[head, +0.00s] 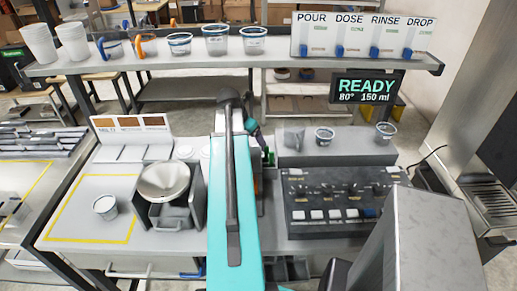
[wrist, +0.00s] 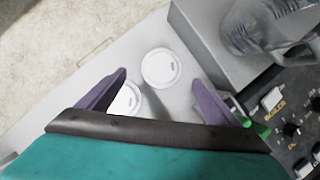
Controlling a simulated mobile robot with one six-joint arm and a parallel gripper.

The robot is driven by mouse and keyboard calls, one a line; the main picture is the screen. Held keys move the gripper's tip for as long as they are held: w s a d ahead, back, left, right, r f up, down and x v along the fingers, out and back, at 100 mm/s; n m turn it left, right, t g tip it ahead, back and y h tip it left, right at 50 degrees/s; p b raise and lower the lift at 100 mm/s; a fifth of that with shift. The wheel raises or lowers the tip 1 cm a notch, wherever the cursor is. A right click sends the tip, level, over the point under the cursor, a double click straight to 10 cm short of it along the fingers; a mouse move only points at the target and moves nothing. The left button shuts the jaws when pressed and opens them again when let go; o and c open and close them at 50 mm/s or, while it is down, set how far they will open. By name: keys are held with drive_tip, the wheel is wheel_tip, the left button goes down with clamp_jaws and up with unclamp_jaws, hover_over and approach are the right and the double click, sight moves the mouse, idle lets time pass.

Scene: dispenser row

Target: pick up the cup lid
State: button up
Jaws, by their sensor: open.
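Two round white cup lids lie flat on the pale counter. In the wrist view one lid (wrist: 161,68) appears between and just past my fingertips. The other lid (wrist: 125,100) is nearer, partly covered by the left finger. In the head view a white lid (head: 184,152) shows left of my arm. My gripper (wrist: 159,77) is open, its two purple fingers spread wide with nothing held. The height of the fingertips above the lids is hard to tell.
A grey box (wrist: 215,35) stands right of the lids, with a control panel (head: 340,200) in front. A metal bowl (head: 164,181) and a small cup (head: 105,207) are to the left. A shelf (head: 180,65) with several cups crosses behind. A READY display (head: 366,90) hangs at right.

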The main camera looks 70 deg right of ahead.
drive_tip(key=shift+d+f, duration=0.1)
drive_tip(key=shift+f, duration=0.05)
drive_tip(key=shift+p+x, duration=0.85)
drive_tip(key=shift+x, duration=0.35)
drive_tip(key=shift+p+x, duration=0.4)
drive_tip(key=shift+x, duration=0.85)
drive_tip(key=shift+s+d, duration=0.1)
drive_tip(key=shift+s, duration=0.05)
drive_tip(key=c, duration=1.1)
